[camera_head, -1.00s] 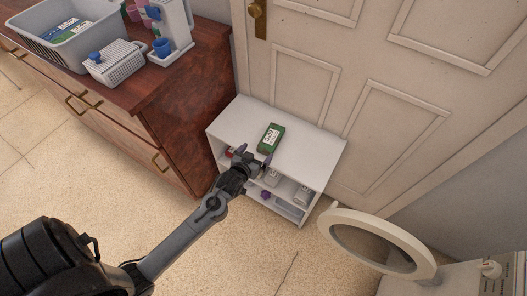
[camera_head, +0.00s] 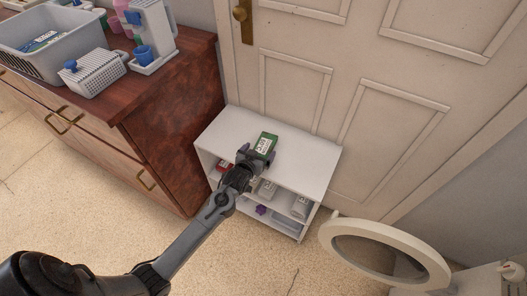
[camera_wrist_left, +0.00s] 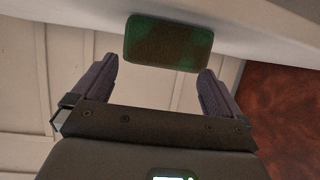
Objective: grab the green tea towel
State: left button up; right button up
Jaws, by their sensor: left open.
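The green tea towel (camera_head: 265,144) is a folded green bundle with a white label, lying on the top of the small white shelf (camera_head: 303,155). In the left wrist view the towel (camera_wrist_left: 168,43) shows as a dark green block just beyond the fingertips, roughly centred between them. My left gripper (camera_head: 257,154) is open at the towel's near side, with nothing held. In the left wrist view the two fingers (camera_wrist_left: 157,75) stand wide apart. I cannot tell whether they touch the towel. My right gripper is not in view.
Several items sit in the shelf below, among them a grey box (camera_head: 267,188) and a purple piece (camera_head: 261,210). A wooden dresser (camera_head: 180,110) with a grey basket (camera_head: 72,62) stands left. A white door (camera_head: 390,70) is behind.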

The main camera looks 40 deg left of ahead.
aim_at(263, 148)
pick_arm(q)
jog(key=b+x, duration=0.1)
jog(key=x, duration=0.2)
jog(key=shift+w, duration=0.3)
jog(key=shift+s+f, duration=0.1)
jog(key=shift+c, duration=0.3)
jog(key=c, duration=0.9)
